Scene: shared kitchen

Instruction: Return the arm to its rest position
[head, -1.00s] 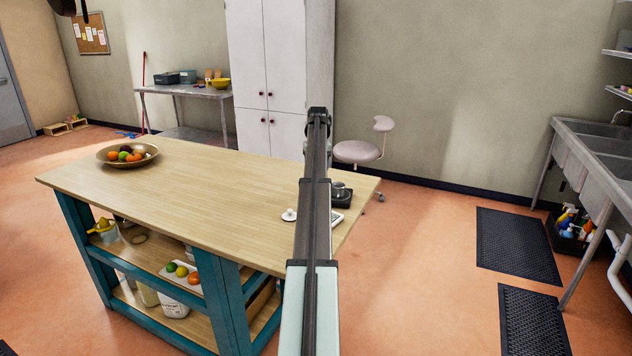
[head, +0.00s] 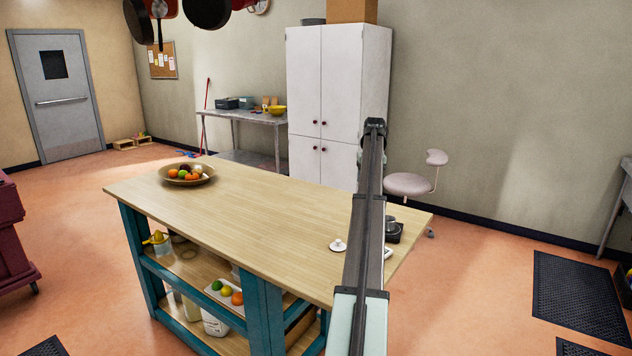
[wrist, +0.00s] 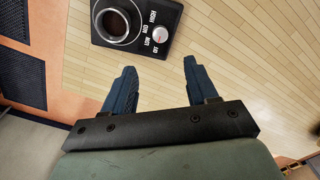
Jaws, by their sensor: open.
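In the wrist view my gripper (wrist: 160,70) is open, with its two dark blue fingers apart and nothing between them. The fingers are over the light wooden top of the kitchen island (wrist: 230,85). A black appliance (wrist: 165,22) with a white dial and a round metal part lies just beyond the fingertips, apart from them. In the head view my arm stretches forward over the right end of the island (head: 250,225). The gripper itself cannot be made out there. The black appliance (head: 397,234) shows just right of the arm.
A small white lidded thing (head: 338,245) lies left of the arm. A fruit bowl (head: 187,174) stands at the island's far left. A white cabinet (head: 305,90) and a pink stool (head: 408,184) are behind. Pans (head: 207,12) hang above.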

